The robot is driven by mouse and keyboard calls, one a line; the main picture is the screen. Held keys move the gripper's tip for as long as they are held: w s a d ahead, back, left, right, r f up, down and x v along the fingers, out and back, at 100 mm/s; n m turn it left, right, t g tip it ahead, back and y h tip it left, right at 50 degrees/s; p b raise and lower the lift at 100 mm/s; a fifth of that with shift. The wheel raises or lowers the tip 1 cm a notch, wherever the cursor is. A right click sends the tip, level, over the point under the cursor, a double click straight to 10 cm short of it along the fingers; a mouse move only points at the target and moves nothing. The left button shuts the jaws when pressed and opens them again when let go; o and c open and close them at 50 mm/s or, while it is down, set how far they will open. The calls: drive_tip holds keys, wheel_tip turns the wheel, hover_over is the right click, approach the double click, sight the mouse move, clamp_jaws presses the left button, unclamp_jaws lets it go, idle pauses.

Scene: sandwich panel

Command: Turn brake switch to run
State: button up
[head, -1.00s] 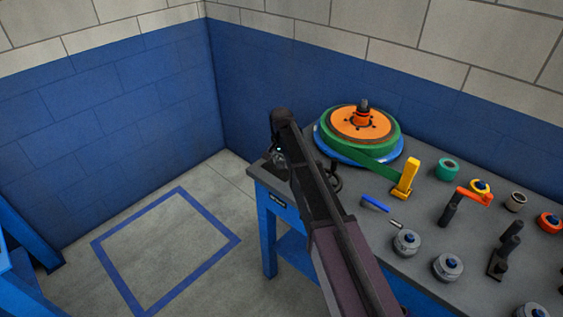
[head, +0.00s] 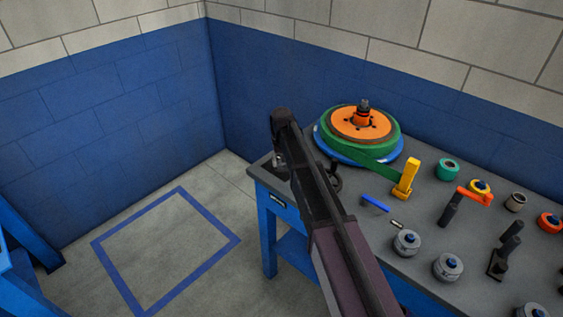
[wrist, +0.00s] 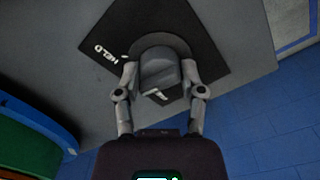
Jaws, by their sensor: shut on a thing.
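The brake switch is a grey knob (wrist: 160,72) on a round base over a dark plate (wrist: 205,45) in the wrist view. White lettering reading "HELD" (wrist: 111,53) is on the plate, left of the knob. A white mark shows on the knob's near side. My gripper (wrist: 160,78) is shut on the knob, one finger against each side. Any "run" lettering is not visible. In the head view, my arm reaches over the table's near left corner and mostly hides the switch and gripper.
A reel with an orange disc (head: 360,123) and green band stands at the back of the grey table (head: 440,205). A yellow post (head: 407,178), a blue strip (head: 375,203) and several knobs and levers stand to the right. The floor at left is open.

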drive_tip(key=shift+d+n, duration=0.1)
drive_tip(key=shift+n, duration=0.8)
drive_tip(key=shift+s, duration=0.1)
drive_tip(key=o, duration=1.1)
drive_tip(key=shift+o, duration=0.2)
